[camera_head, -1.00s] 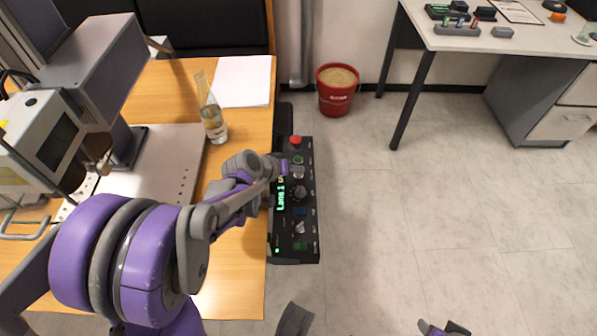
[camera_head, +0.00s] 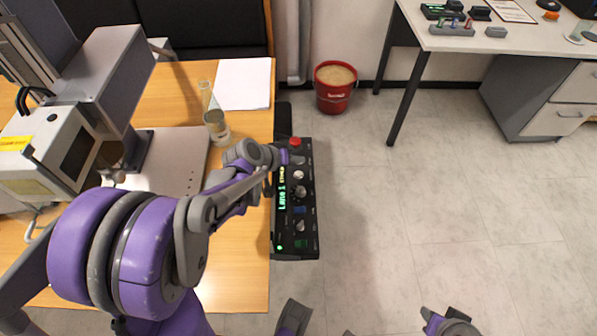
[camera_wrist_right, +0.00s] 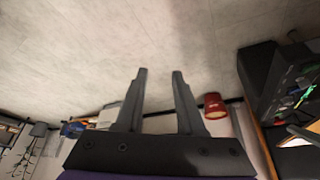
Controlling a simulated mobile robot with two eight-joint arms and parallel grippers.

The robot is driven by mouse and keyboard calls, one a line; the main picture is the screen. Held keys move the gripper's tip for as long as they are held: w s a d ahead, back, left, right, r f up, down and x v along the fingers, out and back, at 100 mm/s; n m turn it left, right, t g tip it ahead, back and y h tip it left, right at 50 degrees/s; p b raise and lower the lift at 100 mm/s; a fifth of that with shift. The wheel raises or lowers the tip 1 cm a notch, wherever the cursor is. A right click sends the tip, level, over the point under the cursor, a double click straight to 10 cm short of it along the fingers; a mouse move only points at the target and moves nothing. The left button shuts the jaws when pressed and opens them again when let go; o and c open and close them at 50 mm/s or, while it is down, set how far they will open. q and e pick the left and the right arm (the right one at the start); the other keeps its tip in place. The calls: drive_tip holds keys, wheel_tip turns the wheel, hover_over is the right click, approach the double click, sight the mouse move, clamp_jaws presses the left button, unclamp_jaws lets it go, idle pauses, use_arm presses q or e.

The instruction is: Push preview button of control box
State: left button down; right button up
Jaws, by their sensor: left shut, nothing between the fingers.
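The black control box (camera_head: 296,228) stands upright at the right edge of the wooden table, with a green display, knobs, small buttons and a red button (camera_head: 295,142) on top. Its labels are too small for me to tell which is the preview button. My left gripper (camera_head: 284,157) is shut and empty. Its tip is over the box's far end, just short of the red button; I cannot tell whether it touches. The hand hides part of the box's left side. My right gripper (camera_wrist_right: 158,75) is open and empty, away from the box (camera_wrist_right: 275,80).
A glass bottle (camera_head: 215,122) and white paper (camera_head: 243,84) are on the table, left of the box. A grey laser machine (camera_head: 100,80) stands at left. A red bucket (camera_head: 335,98) is on the floor behind. The floor to the right is clear.

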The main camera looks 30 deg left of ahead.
clamp_jaws()
idle(1.4)
